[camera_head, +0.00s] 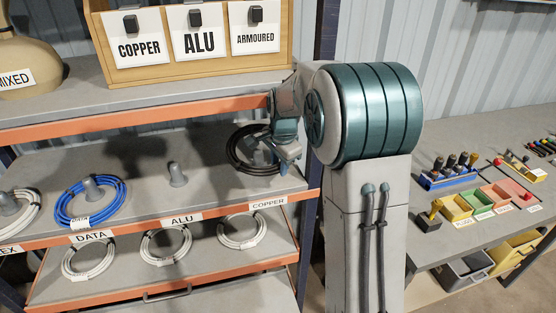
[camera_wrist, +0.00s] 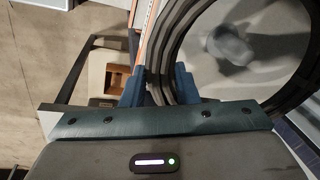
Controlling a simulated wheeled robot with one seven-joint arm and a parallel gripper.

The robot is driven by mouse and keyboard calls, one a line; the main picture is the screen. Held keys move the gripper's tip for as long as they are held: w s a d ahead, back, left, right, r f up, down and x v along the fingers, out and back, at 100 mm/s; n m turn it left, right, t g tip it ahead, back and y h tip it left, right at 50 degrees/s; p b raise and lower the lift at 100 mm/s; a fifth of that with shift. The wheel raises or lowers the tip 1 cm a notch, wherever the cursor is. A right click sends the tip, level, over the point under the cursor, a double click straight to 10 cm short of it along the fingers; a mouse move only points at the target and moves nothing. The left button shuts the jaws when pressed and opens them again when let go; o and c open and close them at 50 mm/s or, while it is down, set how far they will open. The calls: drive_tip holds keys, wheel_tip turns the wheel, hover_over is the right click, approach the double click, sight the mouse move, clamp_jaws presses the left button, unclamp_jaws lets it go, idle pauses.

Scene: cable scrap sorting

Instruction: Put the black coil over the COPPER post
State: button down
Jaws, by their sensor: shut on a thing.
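The black coil (camera_head: 233,150) is at the right end of the middle shelf, above the COPPER label (camera_head: 267,201). My gripper (camera_head: 284,153) is shut on its right side. In the wrist view the two fingers (camera_wrist: 157,88) pinch the strands of the black coil (camera_wrist: 165,45) on its near left side. A grey post (camera_wrist: 230,45) shows through the ring's opening, off its centre. I cannot tell whether the ring is around the post or still above it. In the head view this COPPER post is mostly hidden by the coil and my gripper.
The ALU post (camera_head: 177,175) stands bare to the left. A blue coil (camera_head: 90,203) lies around the DATA post, with a white coil (camera_head: 22,215) farther left. More white coils (camera_head: 166,244) lie on the lower shelf. A wooden sign box (camera_head: 190,70) stands on the top shelf.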

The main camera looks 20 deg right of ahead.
sight(278, 190)
drive_tip(key=shift+s+b+x, duration=0.2)
drive_tip(key=shift+b+x, duration=0.4)
drive_tip(key=shift+x, duration=0.35)
drive_tip(key=shift+s+b+x, duration=0.2)
drive_tip(key=shift+b+x, duration=0.35)
drive_tip(key=shift+x, duration=0.4)
drive_tip(key=shift+s+b+x, duration=0.2)
drive_tip(key=shift+b+x, duration=0.4)
drive_tip(key=shift+x, duration=0.35)
drive_tip(key=shift+f, duration=0.3)
drive_tip(key=shift+f+b, duration=0.35)
drive_tip(key=shift+b, duration=0.2)
drive_tip(key=shift+f, duration=0.1)
drive_tip(key=c, duration=1)
unclamp_jaws()
drive_tip(key=shift+c, duration=0.2)
drive_tip(key=shift+s, duration=0.1)
